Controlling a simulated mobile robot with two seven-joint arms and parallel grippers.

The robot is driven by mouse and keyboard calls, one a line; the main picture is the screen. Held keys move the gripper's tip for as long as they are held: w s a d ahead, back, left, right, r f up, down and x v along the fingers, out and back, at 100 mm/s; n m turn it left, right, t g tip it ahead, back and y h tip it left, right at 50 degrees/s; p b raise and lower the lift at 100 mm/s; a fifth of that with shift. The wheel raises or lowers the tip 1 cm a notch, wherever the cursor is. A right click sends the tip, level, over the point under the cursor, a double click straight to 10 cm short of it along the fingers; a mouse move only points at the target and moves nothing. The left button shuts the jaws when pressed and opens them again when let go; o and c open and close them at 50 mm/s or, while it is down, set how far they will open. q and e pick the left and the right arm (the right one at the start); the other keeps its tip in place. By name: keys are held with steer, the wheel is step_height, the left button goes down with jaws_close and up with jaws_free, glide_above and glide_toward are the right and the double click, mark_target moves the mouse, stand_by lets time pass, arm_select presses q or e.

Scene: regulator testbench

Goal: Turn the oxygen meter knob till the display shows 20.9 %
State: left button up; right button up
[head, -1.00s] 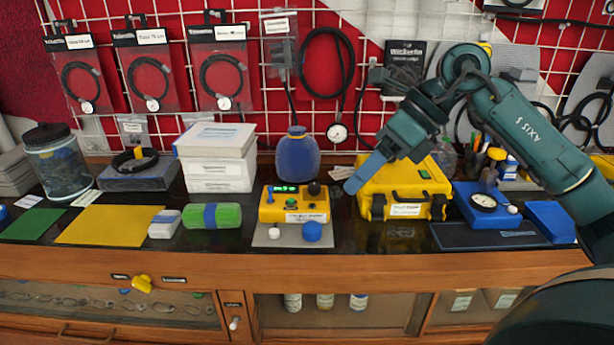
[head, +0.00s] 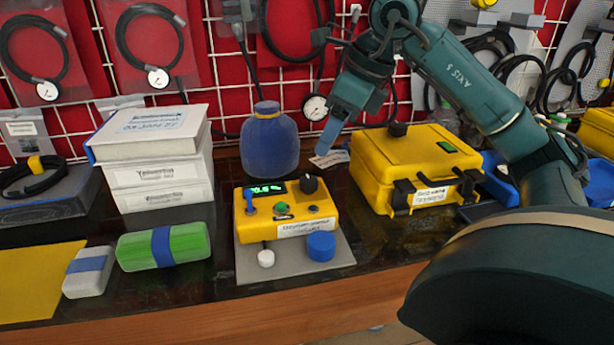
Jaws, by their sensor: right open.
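The oxygen meter (head: 288,214) is a yellow box on a grey plate (head: 296,262) near the middle of the bench. Its small display (head: 265,189) shows green digits, too blurred to read surely. A black knob (head: 309,184) sits at its top right, with a green button (head: 282,208) and a blue part (head: 250,202) further left. My right gripper (head: 326,146) has blue fingers pointing down. In the picture it is just above and right of the black knob, apart from it. It is open and seems empty. My left gripper is out of view.
A yellow case (head: 425,150) stands right of the meter, close to my right arm. A blue rounded container (head: 270,145) stands behind the meter. White boxes (head: 160,170) and a green cylinder (head: 165,247) are on the left. A blue cap (head: 321,246) lies in front.

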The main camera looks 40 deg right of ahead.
mark_target(307, 179)
steer(key=b+x, duration=0.1)
steer(key=x, duration=0.8)
steer(key=shift+w+f, duration=0.1)
steer(key=shift+f, duration=0.05)
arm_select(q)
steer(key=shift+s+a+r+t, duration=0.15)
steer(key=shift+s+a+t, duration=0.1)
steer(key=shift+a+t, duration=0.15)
arm_select(e)
steer(key=shift+w+a+f, duration=0.1)
steer(key=shift+f, duration=0.15)
steer(key=shift+c, duration=0.2)
steer(key=c, duration=0.9)
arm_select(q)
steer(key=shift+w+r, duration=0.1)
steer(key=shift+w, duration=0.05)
arm_select(e)
steer(key=shift+c, duration=0.2)
